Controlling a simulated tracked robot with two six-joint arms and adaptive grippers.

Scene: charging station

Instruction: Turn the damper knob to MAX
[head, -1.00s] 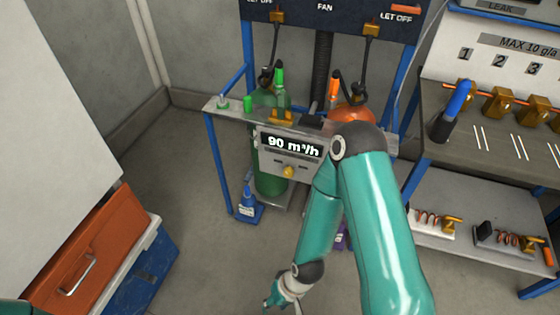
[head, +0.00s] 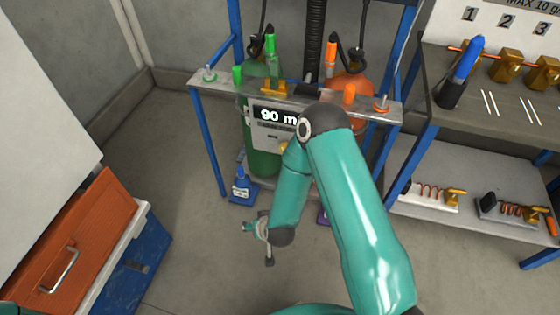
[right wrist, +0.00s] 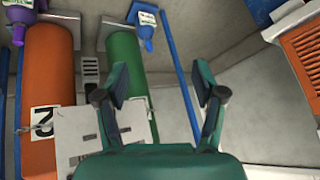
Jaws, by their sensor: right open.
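The damper panel (head: 262,137) hangs at the front of the bench, with a display (head: 272,114) whose visible part reads "90 m". The yellow damper knob (head: 284,148) shows only as a sliver at the edge of my right forearm, so its setting is hidden. My right gripper (head: 256,242) is in front of and below the panel, apart from it. It is open and empty in the right wrist view (right wrist: 161,82). There the pale panel (right wrist: 97,128) lies at lower left, partly behind a finger. My left gripper is out of view.
Green (head: 263,165) and orange (head: 351,88) cylinders stand at the bench (head: 215,88). An orange and blue cabinet (head: 95,235) is at left, a shelf table (head: 500,130) at right. Floor between is clear.

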